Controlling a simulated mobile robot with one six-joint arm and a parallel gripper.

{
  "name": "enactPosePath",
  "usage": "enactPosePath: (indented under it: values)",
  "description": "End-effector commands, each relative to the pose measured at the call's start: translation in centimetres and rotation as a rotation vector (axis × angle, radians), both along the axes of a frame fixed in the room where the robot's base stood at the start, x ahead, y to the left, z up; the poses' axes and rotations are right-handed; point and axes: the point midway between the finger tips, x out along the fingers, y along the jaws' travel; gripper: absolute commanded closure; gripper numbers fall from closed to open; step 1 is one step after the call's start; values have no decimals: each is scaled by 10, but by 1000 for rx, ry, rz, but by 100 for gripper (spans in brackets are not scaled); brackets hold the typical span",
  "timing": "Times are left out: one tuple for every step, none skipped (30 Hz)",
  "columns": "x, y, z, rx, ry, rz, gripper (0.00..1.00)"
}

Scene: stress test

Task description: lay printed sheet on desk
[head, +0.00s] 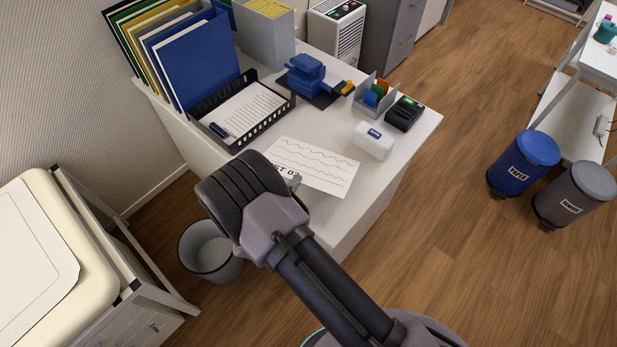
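The printed sheet (318,165) is white with wavy lines and a partly hidden heading. It shows just beyond my gripper, over the front part of the white desk (345,211). Its near left corner is hidden behind my arm's end. I cannot tell whether the sheet touches the desk top or is held slightly above it. My gripper (296,180) is mostly hidden behind my wrist; only a small grey tip shows at the sheet's near edge. Whether its fingers are open or shut does not show.
A waste bin (209,252) stands below left.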

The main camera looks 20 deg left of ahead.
Motion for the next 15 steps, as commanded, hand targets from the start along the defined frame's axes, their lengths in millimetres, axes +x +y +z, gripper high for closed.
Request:
enactPosePath:
  values:
    - [0, 0, -2, 1, 0, 0, 100]
    - [0, 0, -2, 1, 0, 0, 100]
    - [0, 0, 0, 1, 0, 0, 100]
    - [0, 0, 0, 1, 0, 0, 100]
    - [0, 0, 1, 1, 0, 0, 100]
    - [0, 0, 1, 1, 0, 0, 100]
    - [0, 0, 1, 1, 0, 0, 97]
    - [0, 0, 1, 1, 0, 0, 91]
    - [0, 0, 1, 1, 0, 0, 84]
    - [0, 0, 1, 1, 0, 0, 84]
    - [0, 0, 1, 1, 0, 0, 84]
    - [0, 0, 1, 1, 0, 0, 84]
    - [0, 0, 1, 1, 0, 0, 84]
    - [0, 0, 1, 1, 0, 0, 84]
    - [0, 0, 1, 1, 0, 0, 84]
